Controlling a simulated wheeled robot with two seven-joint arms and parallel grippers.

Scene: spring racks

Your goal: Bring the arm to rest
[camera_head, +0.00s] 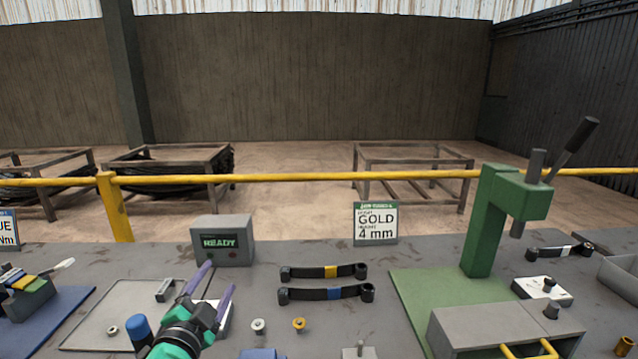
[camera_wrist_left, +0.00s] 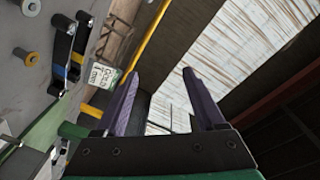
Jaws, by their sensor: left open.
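My left gripper (camera_head: 209,290) comes in from the lower left of the head view, above the grey bench (camera_head: 375,265). Its two purple fingers are spread apart with nothing between them. In the left wrist view the open fingers (camera_wrist_left: 165,100) point toward the wall and roof, clear of the bench. The gripper hides part of a white block and the tray behind it. My right gripper is not in view.
Two black spring links (camera_head: 323,272) lie mid-bench. A grey READY box (camera_head: 222,241) and a GOLD 4 mm sign (camera_head: 375,223) stand behind. A green press (camera_head: 490,220) stands right. Two bushings (camera_head: 299,324) lie near the gripper. A yellow rail (camera_head: 300,177) runs beyond the bench.

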